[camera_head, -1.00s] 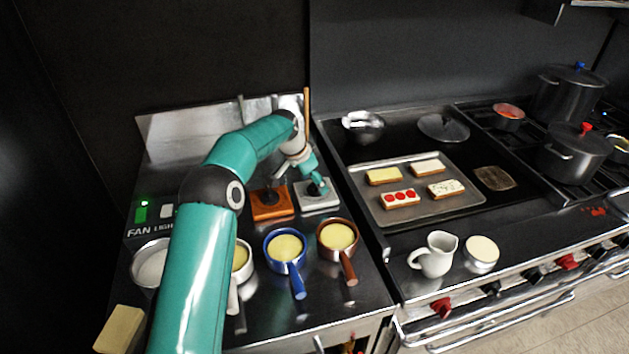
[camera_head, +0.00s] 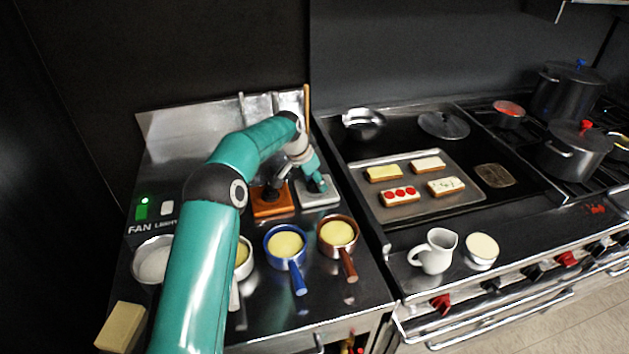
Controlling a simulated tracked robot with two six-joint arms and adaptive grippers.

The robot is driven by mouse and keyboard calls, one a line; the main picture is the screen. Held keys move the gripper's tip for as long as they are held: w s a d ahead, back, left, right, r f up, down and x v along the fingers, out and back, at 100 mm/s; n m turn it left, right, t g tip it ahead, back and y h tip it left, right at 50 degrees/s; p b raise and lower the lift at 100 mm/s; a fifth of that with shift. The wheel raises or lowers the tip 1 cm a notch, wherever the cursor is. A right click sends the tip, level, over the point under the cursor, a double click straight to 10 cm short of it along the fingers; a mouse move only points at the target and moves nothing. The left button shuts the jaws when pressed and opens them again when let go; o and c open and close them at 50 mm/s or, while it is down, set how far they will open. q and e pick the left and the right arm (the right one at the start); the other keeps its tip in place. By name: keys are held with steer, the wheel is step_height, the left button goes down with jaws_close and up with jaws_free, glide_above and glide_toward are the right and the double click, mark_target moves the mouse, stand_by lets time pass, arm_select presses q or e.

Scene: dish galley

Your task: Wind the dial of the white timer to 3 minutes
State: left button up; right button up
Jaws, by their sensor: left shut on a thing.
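The white timer (camera_head: 327,200) is a pale square block with a dark dial on top, at the back of the steel counter. My left gripper (camera_head: 319,186) points down onto it and is shut on its dial, which it mostly hides. The dial's setting cannot be read. An orange timer (camera_head: 271,208) of the same shape stands just left of the white one, with its dark dial showing. My right gripper is not in view.
Pans with blue (camera_head: 298,281) and brown (camera_head: 348,266) handles stand in front of the timers, with another pan and a bowl (camera_head: 150,262) partly behind my arm. A tray (camera_head: 371,204) of toasts lies right. A white jug (camera_head: 436,252) stands at the front.

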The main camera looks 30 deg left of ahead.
arm_select(q)
steer(key=shift+n+y+b, duration=0.4)
steer(key=shift+n+b, duration=0.25)
steer(key=shift+n, duration=0.55)
steer(key=o, duration=1.2)
steer(key=shift+c, duration=0.2)
steer(key=shift+r, duration=0.15)
steer(key=v, duration=1.1)
steer(key=shift+s+r, duration=0.2)
steer(key=shift+s, duration=0.05)
